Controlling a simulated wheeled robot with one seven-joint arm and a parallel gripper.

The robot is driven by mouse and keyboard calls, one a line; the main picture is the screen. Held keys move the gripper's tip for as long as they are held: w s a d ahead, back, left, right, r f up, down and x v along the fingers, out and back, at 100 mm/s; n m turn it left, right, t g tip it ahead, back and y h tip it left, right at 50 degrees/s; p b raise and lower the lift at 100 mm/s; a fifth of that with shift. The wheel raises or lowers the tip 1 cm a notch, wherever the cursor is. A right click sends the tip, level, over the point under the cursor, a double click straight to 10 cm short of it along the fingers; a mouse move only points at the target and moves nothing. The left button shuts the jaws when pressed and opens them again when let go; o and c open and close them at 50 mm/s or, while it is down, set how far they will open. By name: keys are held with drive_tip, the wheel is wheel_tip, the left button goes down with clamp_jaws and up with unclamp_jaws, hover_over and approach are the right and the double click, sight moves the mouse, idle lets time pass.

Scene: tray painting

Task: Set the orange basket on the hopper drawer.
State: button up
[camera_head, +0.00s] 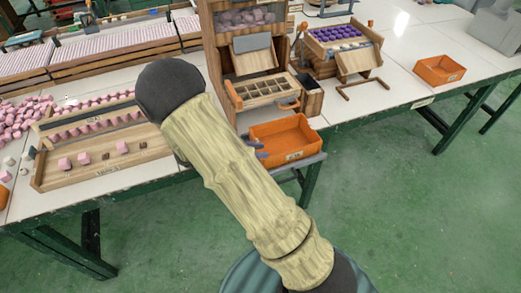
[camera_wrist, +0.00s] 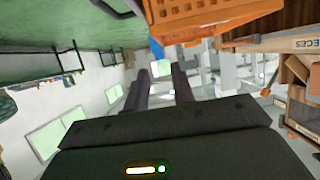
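An orange basket (camera_head: 292,156) with a small label sits at the table's front edge, below the hopper. In the head view only bits of my gripper (camera_head: 258,147) show at the basket's left side, the rest hidden behind my arm. I cannot tell whether they touch. The hopper drawer (camera_head: 264,101) is a wooden compartmented tray sticking out of the tall wooden hopper, above and behind the basket.
A second orange basket (camera_head: 440,70) stands at the right on the table. A wooden stand with purple pieces (camera_head: 338,35) is behind. A wooden tray with pink pieces (camera_head: 110,168) lies at the left.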

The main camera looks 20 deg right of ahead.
idle(0.3)
drive_tip(key=w+a+r+n+t+y, duration=0.4)
drive_tip(key=w+r+n+t+y, duration=0.2)
drive_tip(key=n+t+y, duration=0.4)
drive_tip(key=s+r+n+g+y, duration=0.1)
drive_tip(key=s+n+g, duration=0.2)
drive_tip(key=s, duration=0.6)
drive_tip(key=s+d+n+g+y, duration=0.1)
drive_tip(key=s+n+g, duration=0.3)
drive_tip(key=s, duration=0.5)
drive_tip(key=shift+d+r+n+g+y, duration=0.3)
drive_tip(key=shift+r+g+y, duration=0.1)
drive_tip(key=shift+y, duration=0.3)
